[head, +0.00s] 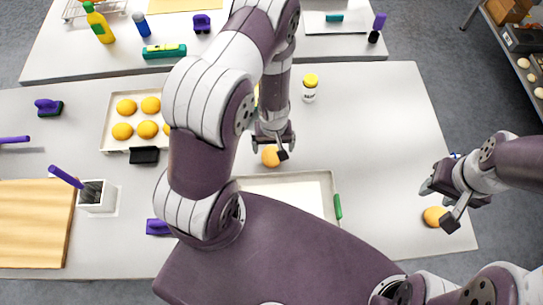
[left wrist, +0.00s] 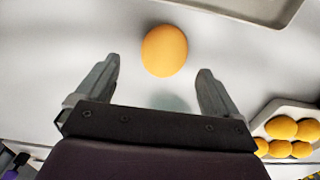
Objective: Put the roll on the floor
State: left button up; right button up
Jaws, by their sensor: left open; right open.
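A round orange-yellow roll (head: 270,156) lies on the grey table. My left gripper (head: 274,143) is open just above and beside it, and partly covers it in the head view. In the left wrist view the roll (left wrist: 164,51) shows beyond the open fingers of my left gripper (left wrist: 158,70), roughly midway between the two tips, with nothing held. A second roll (head: 434,216) lies near the table's right edge, just below my right gripper (head: 447,203), which is open and empty. The floor (head: 452,90) shows right of the table.
A white tray (head: 110,121) holds several rolls; it also shows in the left wrist view (left wrist: 268,112). An empty tray (head: 315,186) lies in front of the left gripper's roll. A yellow-capped jar (head: 310,92) stands behind. A shelf (head: 500,45) stands at the far right.

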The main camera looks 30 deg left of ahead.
aim_at(272, 153)
pick_arm(q)
jog(key=f, duration=0.4)
jog(key=shift+s+a+f, duration=0.1)
jog(key=shift+s+a, duration=0.1)
jog(key=shift+s, duration=0.05)
jog(key=shift+s+d+f, duration=0.1)
jog(key=shift+s+d, duration=0.1)
jog(key=shift+w+a+f, duration=0.1)
jog(key=shift+w, duration=0.05)
jog(key=c, duration=0.4)
jog(key=shift+w, duration=0.1)
jog(key=c, duration=0.8)
